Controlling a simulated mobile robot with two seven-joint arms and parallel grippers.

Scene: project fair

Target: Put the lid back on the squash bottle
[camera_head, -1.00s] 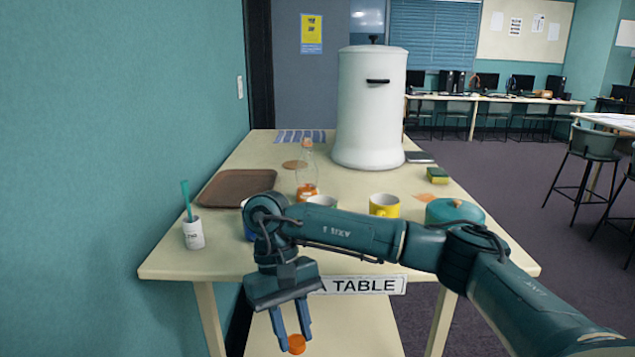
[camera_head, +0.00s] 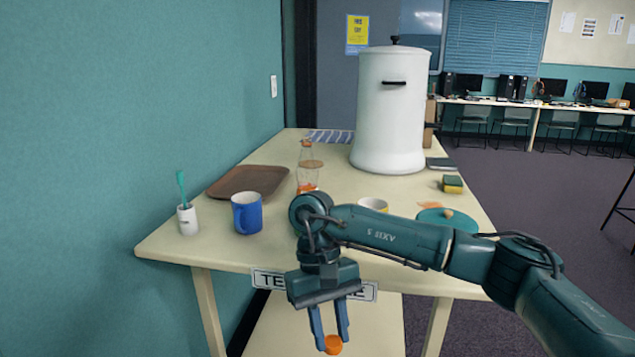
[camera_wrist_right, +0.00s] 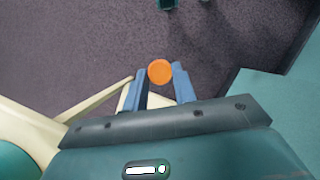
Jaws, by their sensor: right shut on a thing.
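My right gripper (camera_head: 331,338) is shut on an orange lid (camera_head: 333,345). It hangs low in front of the table's front edge. The lid also shows between the blue fingertips in the right wrist view (camera_wrist_right: 160,72), with dark carpet beyond it. The squash bottle (camera_head: 308,172) is clear with orange liquid at the bottom and stands upright on the table, beyond my right arm. Its neck top looks brownish orange; I cannot tell what that is. My left gripper is not in view.
On the table (camera_head: 215,250) are a blue mug (camera_head: 247,213), a cup with a teal brush (camera_head: 188,220), a brown tray (camera_head: 240,182), a white urn (camera_head: 388,120), a sponge (camera_head: 452,185) and a teal lidded pot (camera_head: 460,218). My arm partly hides a yellow mug (camera_head: 373,203). A wall is at left.

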